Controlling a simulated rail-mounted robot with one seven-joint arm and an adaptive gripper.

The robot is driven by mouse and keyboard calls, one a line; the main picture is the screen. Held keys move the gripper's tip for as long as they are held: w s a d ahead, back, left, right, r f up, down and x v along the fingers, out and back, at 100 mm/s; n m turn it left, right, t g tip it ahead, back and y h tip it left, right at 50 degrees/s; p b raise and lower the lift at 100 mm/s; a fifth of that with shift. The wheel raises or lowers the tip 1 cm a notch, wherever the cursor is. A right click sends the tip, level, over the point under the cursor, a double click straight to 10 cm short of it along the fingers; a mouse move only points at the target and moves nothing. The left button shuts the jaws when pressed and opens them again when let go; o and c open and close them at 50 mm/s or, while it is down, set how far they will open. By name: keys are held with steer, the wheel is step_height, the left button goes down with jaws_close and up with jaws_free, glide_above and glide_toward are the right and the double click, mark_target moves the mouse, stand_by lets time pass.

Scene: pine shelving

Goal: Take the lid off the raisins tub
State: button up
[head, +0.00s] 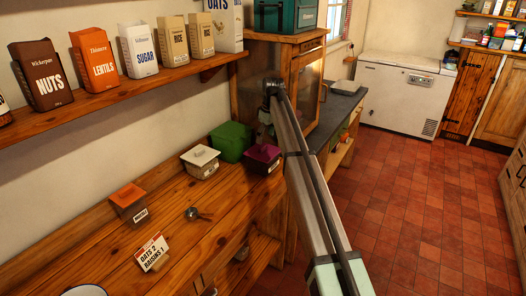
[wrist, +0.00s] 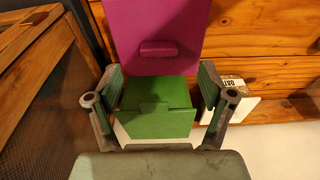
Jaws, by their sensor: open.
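Three lidded tubs stand on the wooden counter: one with a purple lid (head: 263,153), one with a white lid (head: 200,156) and one with an orange lid (head: 128,196). Their labels are too small to read in the head view, so I cannot tell which holds raisins. In the wrist view, the purple lid (wrist: 157,25) with its raised grip lies just beyond my fingertips. An "OAT…" label (wrist: 234,85) shows at the right, partly hidden by a finger. My gripper (wrist: 160,72) is open and empty; in the head view it is close above the purple-lidded tub.
A green bin (head: 231,140) stands beside the purple-lidded tub; in the wrist view it (wrist: 157,105) shows between my fingers. A sign (head: 151,252) reading "OATS 2 RAISINS 1" and a metal utensil (head: 196,214) are on the counter. A shelf (head: 130,88) with boxes runs above.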

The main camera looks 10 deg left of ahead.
mark_target(263, 147)
steer(key=shift+w+a+f+p, duration=0.15)
steer(key=shift+f+p, duration=0.25)
steer(key=shift+f, duration=0.5)
steer(key=shift+w+a+f+p, duration=0.15)
steer(key=shift+f+p, duration=0.2)
steer(key=shift+f, duration=0.55)
steer(key=shift+a+f+p, duration=0.15)
steer(key=shift+f+p, duration=0.25)
steer(key=shift+f, duration=0.5)
steer(key=c, duration=1.1)
